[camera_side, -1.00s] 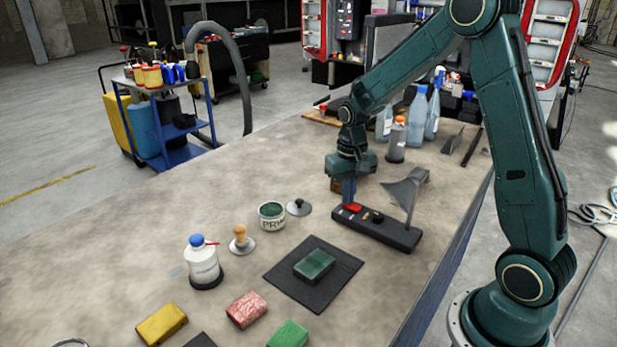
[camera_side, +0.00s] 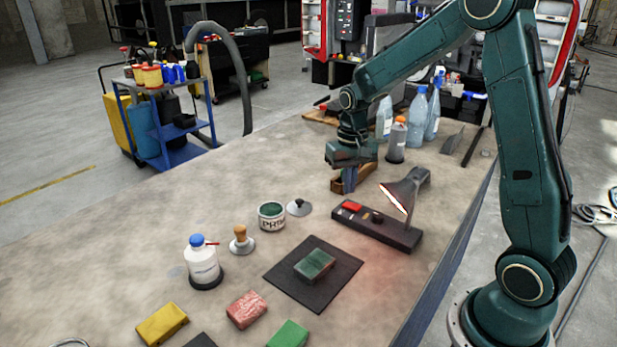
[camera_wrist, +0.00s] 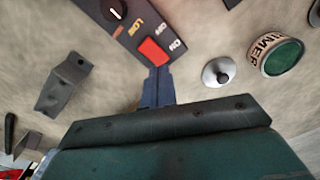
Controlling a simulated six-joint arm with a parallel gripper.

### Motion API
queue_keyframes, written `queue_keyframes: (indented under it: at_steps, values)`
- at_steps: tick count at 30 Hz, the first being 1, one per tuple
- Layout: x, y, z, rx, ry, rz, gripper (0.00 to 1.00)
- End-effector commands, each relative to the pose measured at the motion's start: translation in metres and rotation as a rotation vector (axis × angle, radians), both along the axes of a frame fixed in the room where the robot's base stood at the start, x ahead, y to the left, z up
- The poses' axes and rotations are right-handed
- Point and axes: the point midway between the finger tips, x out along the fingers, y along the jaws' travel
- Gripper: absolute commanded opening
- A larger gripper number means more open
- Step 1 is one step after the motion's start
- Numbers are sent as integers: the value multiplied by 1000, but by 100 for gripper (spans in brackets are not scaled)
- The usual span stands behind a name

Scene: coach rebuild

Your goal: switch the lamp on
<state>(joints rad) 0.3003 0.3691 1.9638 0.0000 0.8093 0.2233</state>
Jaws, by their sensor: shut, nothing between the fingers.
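The lamp (camera_side: 405,190) stands on a long dark base (camera_side: 390,233) near the right edge of the bench. Its shade is lit inside with a bright, reddish-white glow, and a reddish tint lies on the bench in front. A red switch (camera_side: 352,206) sits at the base's left end. The switch also shows in the wrist view (camera_wrist: 153,51), beside an "ON" marking and a black knob (camera_wrist: 115,11). My gripper (camera_wrist: 157,75) is shut and empty, its tips just short of the switch in that view. In the side view my gripper (camera_side: 350,184) is above and behind the switch.
A primer can (camera_side: 272,222) and a round knobbed lid (camera_side: 299,207) stand left of the lamp base. A green block (camera_side: 315,263) lies on a dark mat (camera_side: 284,282) in front. Several bottles (camera_side: 418,110) stand behind my gripper.

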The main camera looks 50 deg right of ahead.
Motion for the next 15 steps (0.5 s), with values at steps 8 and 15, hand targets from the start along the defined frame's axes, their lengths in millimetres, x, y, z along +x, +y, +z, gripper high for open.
queue_keyframes:
  at_steps: [8,15]
  values:
    - [0,0,16,-1,-2,0,0]
    - [0,0,30,0,-2,0,0]
